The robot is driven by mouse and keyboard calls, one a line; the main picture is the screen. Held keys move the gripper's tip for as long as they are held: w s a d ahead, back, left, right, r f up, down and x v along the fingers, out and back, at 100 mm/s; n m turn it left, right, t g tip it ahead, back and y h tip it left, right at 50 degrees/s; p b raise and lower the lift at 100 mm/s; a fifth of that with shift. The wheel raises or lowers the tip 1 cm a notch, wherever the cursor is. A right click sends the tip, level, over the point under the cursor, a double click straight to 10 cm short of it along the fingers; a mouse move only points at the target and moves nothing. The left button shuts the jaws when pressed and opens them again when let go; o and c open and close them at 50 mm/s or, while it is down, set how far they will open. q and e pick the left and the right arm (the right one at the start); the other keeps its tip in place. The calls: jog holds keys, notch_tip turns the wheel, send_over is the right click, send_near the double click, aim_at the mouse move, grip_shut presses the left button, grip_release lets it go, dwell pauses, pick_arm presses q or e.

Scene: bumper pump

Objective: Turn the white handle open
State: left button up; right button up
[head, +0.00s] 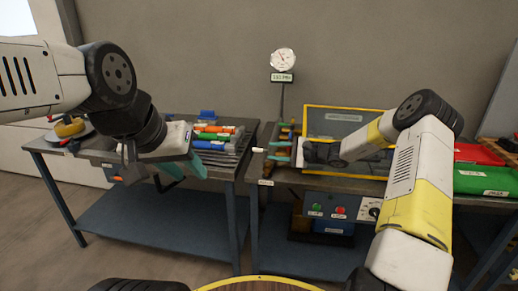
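A small white handle (258,150) sticks out at the left of the pump fittings, at the left end of the right-hand bench. My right gripper (279,151) reaches in from the right, with its teal fingertips just right of the handle. The fingers are apart, one above the other, and I see nothing held between them. Whether they touch the handle or its fittings is too small to tell. My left gripper (186,168) hangs in front of the left bench, well left of the handle. Its teal fingers look spread and empty.
A gauge (283,60) with a display stands on a post behind the handle. A yellow-framed panel (345,118) is behind my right arm. Coloured items (213,132) lie on the left bench. Red (477,153) and green bins (485,181) stand at right. A control box (335,207) sits below.

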aim_at(264, 150)
jog(key=x, duration=0.7)
jog(key=shift+w+a+f, duration=0.1)
jog(key=shift+w+a, duration=0.1)
jog(key=shift+a, duration=0.1)
grip_shut()
jog(key=shift+w+d, duration=0.1)
jog(key=shift+d, duration=0.15)
dwell(0.9)
